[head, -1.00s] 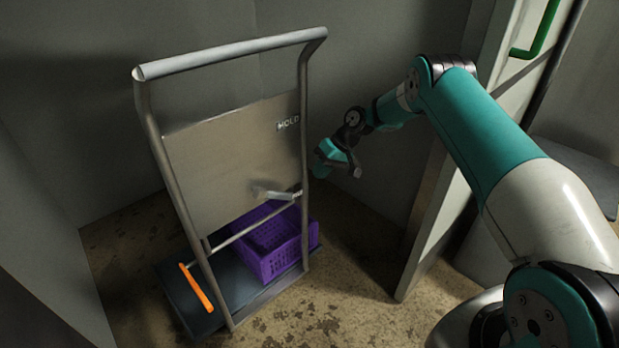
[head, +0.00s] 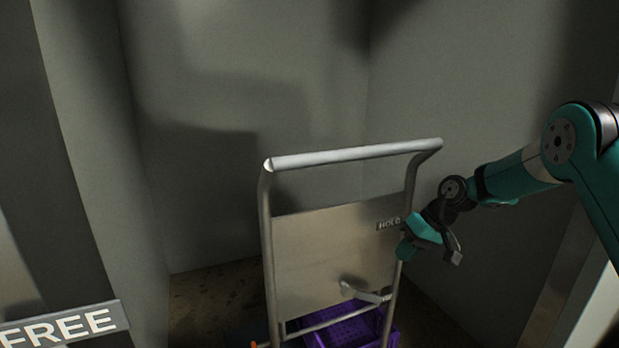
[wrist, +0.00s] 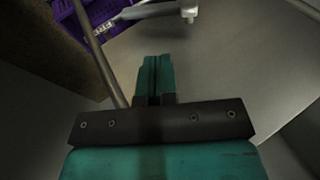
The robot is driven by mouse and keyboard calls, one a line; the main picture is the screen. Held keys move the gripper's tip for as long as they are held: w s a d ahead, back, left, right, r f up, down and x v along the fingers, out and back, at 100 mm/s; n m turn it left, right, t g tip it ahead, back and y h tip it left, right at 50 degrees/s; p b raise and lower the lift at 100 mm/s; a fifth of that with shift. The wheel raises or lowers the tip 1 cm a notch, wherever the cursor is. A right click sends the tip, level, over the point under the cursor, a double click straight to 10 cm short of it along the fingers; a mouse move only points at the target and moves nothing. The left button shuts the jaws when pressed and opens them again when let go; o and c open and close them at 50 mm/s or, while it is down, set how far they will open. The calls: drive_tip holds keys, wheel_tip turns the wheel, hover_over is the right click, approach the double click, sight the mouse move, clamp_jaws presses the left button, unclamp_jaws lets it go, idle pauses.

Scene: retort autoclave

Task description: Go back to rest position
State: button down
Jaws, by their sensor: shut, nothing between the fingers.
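My gripper (head: 405,250) is at the right side of the cart's upright metal panel (head: 335,255) in the head view, beside or in front of the right post; the exact gap cannot be told. In the wrist view, my gripper (wrist: 154,72) shows its teal fingers closed together with nothing between them. The arm comes in from the right edge of the head view, bent at the elbow.
The cart's push handle (head: 350,154) stands in front of grey walls. A metal lever (head: 365,293) sits low on the panel, below a HOLD label (head: 388,224). A purple crate (head: 350,331) is on the cart. A FREE sign (head: 62,325) is at lower left.

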drive_tip(key=s+a+r+n+h, duration=0.1)
drive_tip(key=s+a+r, duration=0.3)
drive_tip(key=s+r, duration=0.35)
drive_tip(key=s+a+r+n, duration=0.1)
drive_tip(key=s+a+r, duration=0.4)
drive_tip(key=s+r, duration=0.3)
drive_tip(key=s+n+h, duration=0.1)
drive_tip(key=s+n, duration=0.1)
drive_tip(key=s, duration=2)
wheel_tip(320, 180, up, 19)
drive_tip(key=p, duration=1.8)
drive_tip(key=shift+g+p, duration=0.4)
